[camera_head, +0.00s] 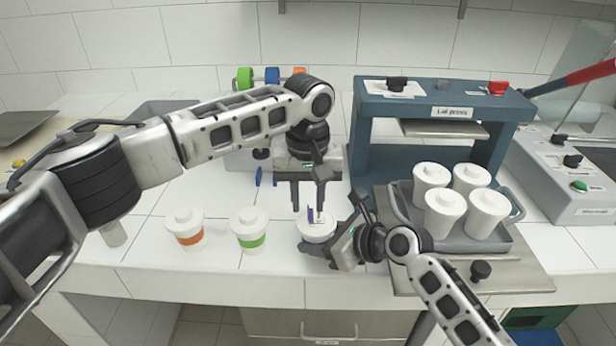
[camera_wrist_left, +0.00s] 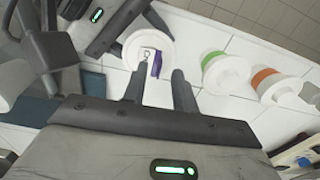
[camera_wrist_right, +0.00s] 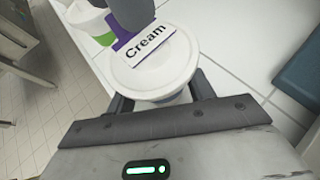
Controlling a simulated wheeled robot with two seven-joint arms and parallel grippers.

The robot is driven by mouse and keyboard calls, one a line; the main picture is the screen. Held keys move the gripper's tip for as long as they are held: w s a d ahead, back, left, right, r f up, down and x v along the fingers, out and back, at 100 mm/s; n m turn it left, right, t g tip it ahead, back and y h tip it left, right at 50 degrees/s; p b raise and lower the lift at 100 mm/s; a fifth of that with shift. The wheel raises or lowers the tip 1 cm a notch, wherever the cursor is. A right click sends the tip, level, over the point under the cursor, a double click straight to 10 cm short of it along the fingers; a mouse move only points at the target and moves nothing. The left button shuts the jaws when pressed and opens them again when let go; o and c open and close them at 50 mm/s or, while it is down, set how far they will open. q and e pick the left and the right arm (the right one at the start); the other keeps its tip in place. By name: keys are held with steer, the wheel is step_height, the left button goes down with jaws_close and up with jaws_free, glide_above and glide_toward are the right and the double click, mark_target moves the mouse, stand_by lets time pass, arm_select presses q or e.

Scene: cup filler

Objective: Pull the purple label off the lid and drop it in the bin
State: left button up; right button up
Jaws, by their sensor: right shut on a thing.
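A white-lidded cup (camera_head: 314,231) stands near the counter's front edge, with my right gripper (camera_head: 330,238) shut around its side. On its lid (camera_wrist_right: 150,72) lies a white label reading "Cream" with a purple edge and tab (camera_wrist_right: 127,37). The purple tab (camera_wrist_left: 156,64) also shows standing up from the lid in the left wrist view. My left gripper (camera_head: 308,203) points down just above the lid, open, its two fingers apart. One dark finger overlaps the tab in the right wrist view, but I cannot tell whether it touches.
Cups with an orange band (camera_head: 186,236) and a green band (camera_head: 250,240) stand to the left. A blue lid press (camera_head: 445,105) and a grey tray (camera_head: 470,240) of white cups stand to the right. A green-edged box (camera_head: 535,318) is low at right; I cannot tell whether it is the bin.

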arm_select(q)
steer(key=shift+f, duration=0.6)
jaws_close()
steer(key=shift+r, duration=0.15)
stand_by(0.4)
steer(key=shift+r, duration=2.45)
arm_select(e)
steer(key=o, duration=0.8)
steer(key=shift+o, duration=0.2)
